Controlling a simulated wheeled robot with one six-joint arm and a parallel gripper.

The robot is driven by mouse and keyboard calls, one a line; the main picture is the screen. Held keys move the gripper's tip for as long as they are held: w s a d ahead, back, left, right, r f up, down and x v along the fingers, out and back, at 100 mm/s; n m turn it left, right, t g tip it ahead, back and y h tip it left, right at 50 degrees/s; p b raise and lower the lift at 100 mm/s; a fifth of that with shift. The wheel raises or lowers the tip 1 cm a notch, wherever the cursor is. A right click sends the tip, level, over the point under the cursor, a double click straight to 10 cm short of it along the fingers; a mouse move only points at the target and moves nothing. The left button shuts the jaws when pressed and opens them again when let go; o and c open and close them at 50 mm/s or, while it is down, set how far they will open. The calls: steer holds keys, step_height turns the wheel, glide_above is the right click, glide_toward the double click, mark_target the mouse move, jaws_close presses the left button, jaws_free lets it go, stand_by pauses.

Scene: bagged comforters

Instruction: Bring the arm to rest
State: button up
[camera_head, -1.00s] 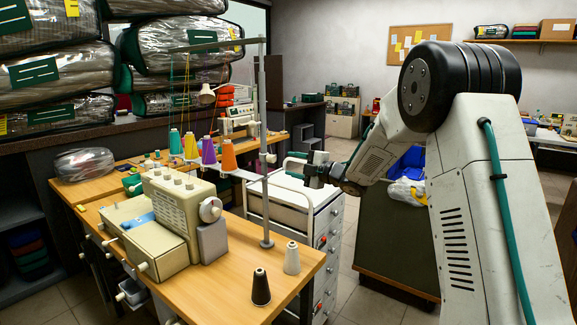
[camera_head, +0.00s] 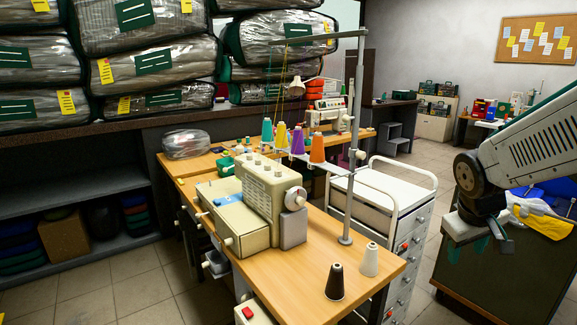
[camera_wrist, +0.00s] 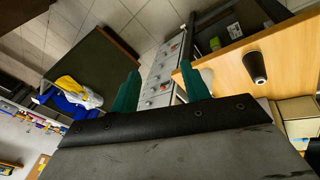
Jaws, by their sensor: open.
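My arm reaches in from the right edge of the head view, its pale link sloping down to the left. My gripper (camera_head: 477,250) hangs at its end, pointing down in front of a dark cabinet (camera_head: 508,275). Its two teal fingers also show in the wrist view (camera_wrist: 161,88), spread apart with nothing between them. The gripper is open and empty. Part of the arm is outside the head view.
A wooden sewing table (camera_head: 290,275) holds a beige sewing machine (camera_head: 262,200), thread cones and a tall thread stand (camera_head: 350,150). A white drawer cart (camera_head: 390,200) stands beside it. Bagged comforters (camera_head: 150,55) fill the shelves at left. Floor shows between cart and cabinet.

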steer(key=s+a+r+y, duration=0.1)
steer(key=s+a, duration=0.2)
steer(key=s, duration=0.4)
steer(key=s+a+r+m+g+y, duration=0.1)
steer(key=s+a, duration=0.3)
steer(key=s, duration=0.4)
steer(key=s+a+r, duration=0.3)
steer(key=s, duration=0.4)
steer(key=shift+s+a+m+y, duration=0.25)
steer(key=shift+s+m+y, duration=0.05)
steer(key=shift+m+y, duration=0.1)
